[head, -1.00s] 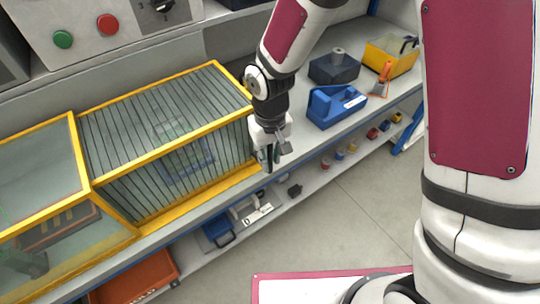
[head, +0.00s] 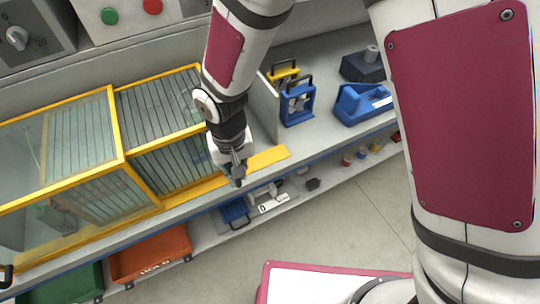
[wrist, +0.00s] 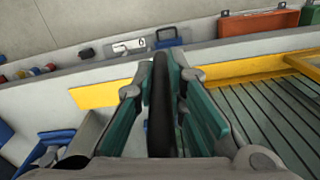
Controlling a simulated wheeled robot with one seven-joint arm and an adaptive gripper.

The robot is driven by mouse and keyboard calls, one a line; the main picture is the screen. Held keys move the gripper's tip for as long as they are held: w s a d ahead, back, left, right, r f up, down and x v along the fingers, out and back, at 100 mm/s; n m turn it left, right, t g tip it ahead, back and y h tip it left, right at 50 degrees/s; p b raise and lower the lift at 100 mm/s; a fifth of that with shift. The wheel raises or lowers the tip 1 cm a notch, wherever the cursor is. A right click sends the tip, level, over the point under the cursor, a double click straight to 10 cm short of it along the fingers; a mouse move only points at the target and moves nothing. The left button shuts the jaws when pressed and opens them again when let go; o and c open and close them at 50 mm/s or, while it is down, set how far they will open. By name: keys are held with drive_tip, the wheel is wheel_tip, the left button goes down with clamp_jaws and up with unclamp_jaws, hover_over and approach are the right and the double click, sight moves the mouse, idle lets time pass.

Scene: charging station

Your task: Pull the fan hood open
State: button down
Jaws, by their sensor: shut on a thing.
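The fan hood (head: 165,130) is a yellow-framed cover with dark vertical bars, at the left of the bench in the head view. Its slatted side also shows at the right of the wrist view (wrist: 270,115). My gripper (head: 237,176) is at the hood's right end, low near the bench's front edge. In the wrist view my gripper (wrist: 160,85) has its green-padded fingers shut on a black upright handle (wrist: 161,110). The handle's joint with the hood is hidden in both views.
Blue and yellow carriers (head: 298,103) and a blue box (head: 360,104) stand beyond. Below, a shelf holds an orange bin (head: 150,254).

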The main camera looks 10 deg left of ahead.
drive_tip(key=s+a+p, duration=0.2)
drive_tip(key=s+a, duration=0.7)
drive_tip(key=a, duration=0.4)
drive_tip(key=shift+s+a, duration=0.15)
drive_tip(key=shift+a, duration=0.2)
drive_tip(key=c, duration=1.6)
unclamp_jaws()
wheel_tip(320, 180, up, 12)
